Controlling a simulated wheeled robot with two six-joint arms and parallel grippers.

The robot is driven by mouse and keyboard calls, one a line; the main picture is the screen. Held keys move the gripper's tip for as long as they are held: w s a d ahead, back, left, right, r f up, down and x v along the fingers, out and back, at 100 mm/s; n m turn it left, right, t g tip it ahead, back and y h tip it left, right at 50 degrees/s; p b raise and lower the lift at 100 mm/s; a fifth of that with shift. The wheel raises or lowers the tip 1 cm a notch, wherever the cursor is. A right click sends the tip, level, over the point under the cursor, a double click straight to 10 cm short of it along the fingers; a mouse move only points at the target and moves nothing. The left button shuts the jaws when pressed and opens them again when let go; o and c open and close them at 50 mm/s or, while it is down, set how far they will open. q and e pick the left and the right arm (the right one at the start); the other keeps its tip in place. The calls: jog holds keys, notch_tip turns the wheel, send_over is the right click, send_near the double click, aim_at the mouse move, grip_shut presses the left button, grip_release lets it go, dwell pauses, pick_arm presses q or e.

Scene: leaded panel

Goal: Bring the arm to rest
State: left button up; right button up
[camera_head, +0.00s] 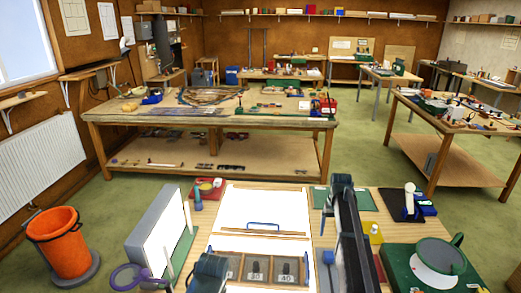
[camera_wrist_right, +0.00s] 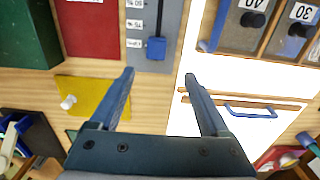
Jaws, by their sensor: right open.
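My right gripper (camera_head: 343,215) hangs over the near workbench, just right of the white board, in the head view. Its two dark blue fingers (camera_wrist_right: 160,85) are spread apart in the right wrist view with nothing between them. Below the gap lie bare wood and the edge of the white board. A dark blue piece of my left arm (camera_head: 207,270) shows at the bottom of the head view; its fingers cannot be made out.
The white board (camera_head: 262,205) bears a blue handle (camera_head: 263,225) and a labelled compartment tray (camera_head: 228,263). Right are a yellow pad (camera_head: 374,232) and green case (camera_head: 400,265). Left stand a white upright panel (camera_head: 158,232) and orange bin (camera_head: 58,238). Green floor lies beyond.

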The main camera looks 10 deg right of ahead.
jog(key=s+a+f+n+b, duration=0.15)
jog(key=s+a, duration=0.35)
jog(key=a, duration=0.5)
jog(key=s+a+f+n+b, duration=0.1)
jog(key=s+a+f+b, duration=0.15)
jog(key=s+a, duration=0.5)
jog(key=s+a+f+n+b, duration=0.1)
jog(key=s+a+f+n, duration=0.1)
jog(key=s+a, duration=0.5)
jog(key=s+a+f+n+h+b, duration=0.1)
jog(key=s+a+n+b, duration=0.1)
jog(key=s+a, duration=0.6)
jog(key=shift+s+a+f, duration=0.15)
jog(key=shift+s+f, duration=0.2)
jog(key=shift+s, duration=0.1)
dwell(0.4)
